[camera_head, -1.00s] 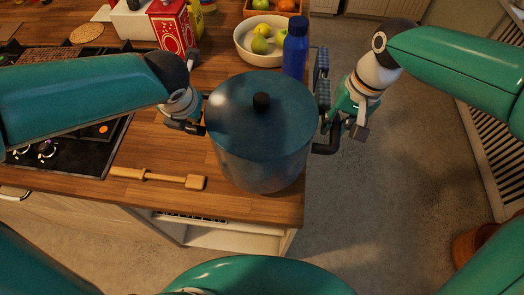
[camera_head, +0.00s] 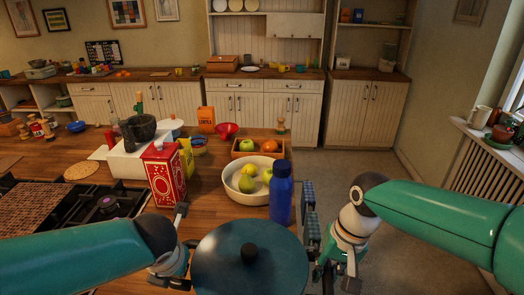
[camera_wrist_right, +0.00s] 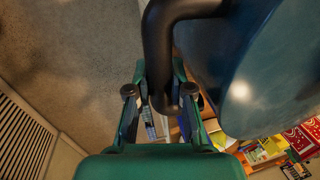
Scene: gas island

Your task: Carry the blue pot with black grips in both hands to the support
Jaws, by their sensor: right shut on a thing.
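The blue pot (camera_head: 250,268) with its dark lid and black knob is at the bottom middle of the head view, its lower part cut off. My right gripper (camera_head: 335,272) is at its right side. In the right wrist view the right gripper (camera_wrist_right: 160,92) is shut on the pot's black grip (camera_wrist_right: 160,55), beside the blue pot wall (camera_wrist_right: 270,65). My left gripper (camera_head: 180,265) is at the pot's left side; its fingers and the left grip are largely hidden. The black gas hob (camera_head: 105,210) with its burner supports is left of the pot, partly behind my left arm.
A blue bottle (camera_head: 281,195) stands close behind the pot, beside a cream fruit bowl (camera_head: 240,192). A red tin (camera_head: 163,178) stands farther left. Blue ribbed items (camera_head: 308,205) are at the island's right edge. Open floor (camera_head: 345,172) lies right of the island.

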